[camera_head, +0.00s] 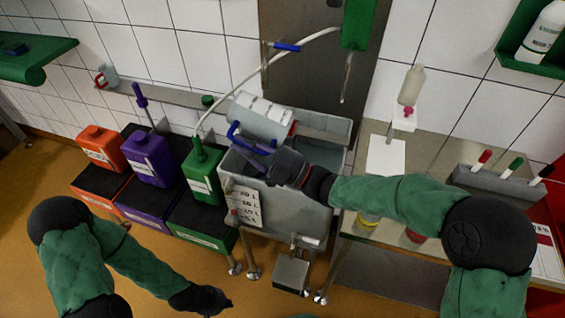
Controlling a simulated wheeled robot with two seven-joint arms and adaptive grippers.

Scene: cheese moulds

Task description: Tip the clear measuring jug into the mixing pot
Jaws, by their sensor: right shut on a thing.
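A translucent grey-white jug (262,112) with a blue handle (236,134) lies tipped well over on its side above a grey square tub (326,224), the likely mixing pot. The tub has a litre scale on its front. My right gripper (258,160) reaches in from the right over the tub and is shut on the jug by its handle. The jug's mouth and any contents cannot be made out. My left gripper (216,303) is low in the picture over the floor, away from the tub; its fingers are too small and dark to read.
Orange (101,148), purple (149,158) and green (203,176) canisters stand left of the tub. A white hose (266,66) curves down behind the jug. Another small jug (109,75) with a red handle stands on the wall shelf. A steel table (430,160) is on the right.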

